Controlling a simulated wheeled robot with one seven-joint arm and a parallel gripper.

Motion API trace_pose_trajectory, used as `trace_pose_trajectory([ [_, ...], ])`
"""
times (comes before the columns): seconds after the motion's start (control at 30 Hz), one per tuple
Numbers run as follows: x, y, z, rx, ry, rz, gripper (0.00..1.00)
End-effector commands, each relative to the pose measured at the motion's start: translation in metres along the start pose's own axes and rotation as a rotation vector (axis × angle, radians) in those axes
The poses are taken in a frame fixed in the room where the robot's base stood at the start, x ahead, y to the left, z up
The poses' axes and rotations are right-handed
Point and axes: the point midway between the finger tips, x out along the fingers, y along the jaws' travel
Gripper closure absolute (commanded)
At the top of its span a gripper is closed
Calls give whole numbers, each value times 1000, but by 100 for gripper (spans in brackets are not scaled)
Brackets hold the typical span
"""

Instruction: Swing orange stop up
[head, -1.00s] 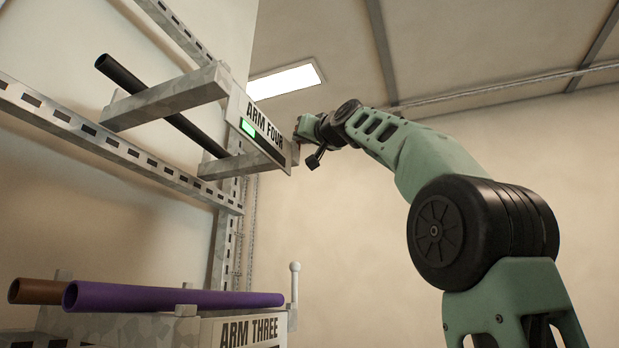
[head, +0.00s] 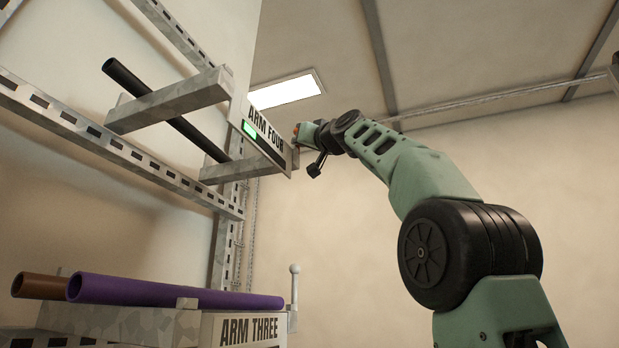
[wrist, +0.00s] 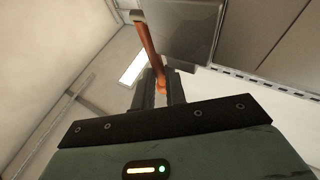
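The orange stop shows in the wrist view as a long orange bar (wrist: 149,45). It runs from a pale tip beside a grey metal block down to between my gripper's fingers. My gripper (wrist: 161,92) has one dark finger on each side of the bar's near end. The gap between the fingers is narrow, and I cannot tell whether both fingers press on the bar. In the head view my gripper (head: 300,132) is at the end of the ARM FOUR beam (head: 266,138), where only a small bit of orange shows.
A black pipe (head: 160,108) lies across the ARM FOUR supports. Below, a purple pipe (head: 170,293) and a brown pipe (head: 38,286) rest on ARM THREE (head: 250,328). A white-knobbed upright pin (head: 294,285) stands at its end.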

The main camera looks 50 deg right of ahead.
Motion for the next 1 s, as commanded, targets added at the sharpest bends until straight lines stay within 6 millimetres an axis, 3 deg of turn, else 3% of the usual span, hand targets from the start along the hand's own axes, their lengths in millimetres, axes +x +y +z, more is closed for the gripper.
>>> trace_pose_trajectory([
  [0.03, 0, 0, 0, 0, 0, -1, 74],
  [0.27, 0, 0, 0, 0, 0, -1, 10],
  [0.57, -1, 0, 0, 0, 0, 0, 9],
  [1.0, -31, 23, -12, 0, 0, 3, 9],
])
